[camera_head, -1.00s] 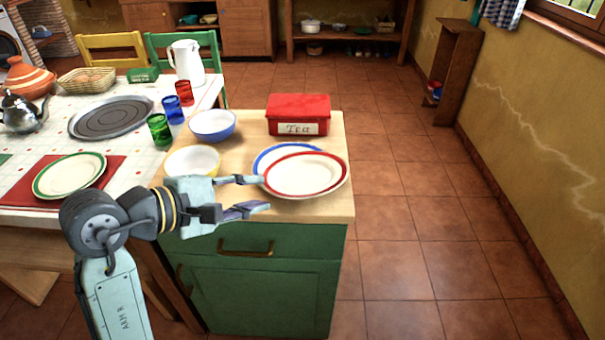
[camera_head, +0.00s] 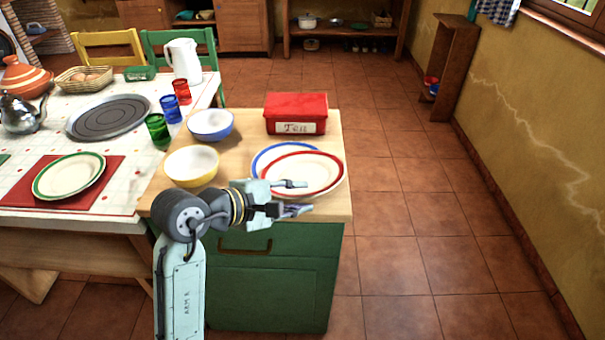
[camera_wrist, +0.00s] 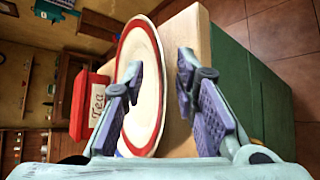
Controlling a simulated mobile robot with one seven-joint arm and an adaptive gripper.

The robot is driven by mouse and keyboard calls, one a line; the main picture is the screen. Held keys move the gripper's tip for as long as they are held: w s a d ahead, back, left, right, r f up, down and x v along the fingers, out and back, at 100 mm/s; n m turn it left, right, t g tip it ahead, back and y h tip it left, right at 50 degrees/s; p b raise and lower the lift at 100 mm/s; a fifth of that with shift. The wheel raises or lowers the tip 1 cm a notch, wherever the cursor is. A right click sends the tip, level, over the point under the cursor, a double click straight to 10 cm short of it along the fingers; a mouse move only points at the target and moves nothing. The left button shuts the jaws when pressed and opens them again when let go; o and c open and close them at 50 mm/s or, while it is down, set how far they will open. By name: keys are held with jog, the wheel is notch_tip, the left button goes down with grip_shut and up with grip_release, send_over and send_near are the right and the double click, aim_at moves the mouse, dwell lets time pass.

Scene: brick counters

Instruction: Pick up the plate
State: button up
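A white plate with a red rim (camera_head: 318,172) lies on the wooden top of the green cabinet, overlapping a blue-rimmed plate (camera_head: 262,160) behind it. My gripper (camera_head: 306,197) is at the near edge of the red-rimmed plate. In the wrist view my gripper (camera_wrist: 161,62) is open, one finger over the plate's face and the other beyond its edge, over the counter's side. The red-rimmed plate (camera_wrist: 150,110) reaches between the fingers; I cannot tell whether either finger touches it. Another plate, green-rimmed (camera_head: 69,176), lies on a red mat on the table.
A red tea box (camera_head: 296,110) stands behind the plates. A yellow bowl (camera_head: 191,166) and a blue bowl (camera_head: 211,125) are to the left, beside green, blue and red glasses. The tiled floor (camera_head: 400,220) at right is clear.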

grip_shut()
dwell(0.8)
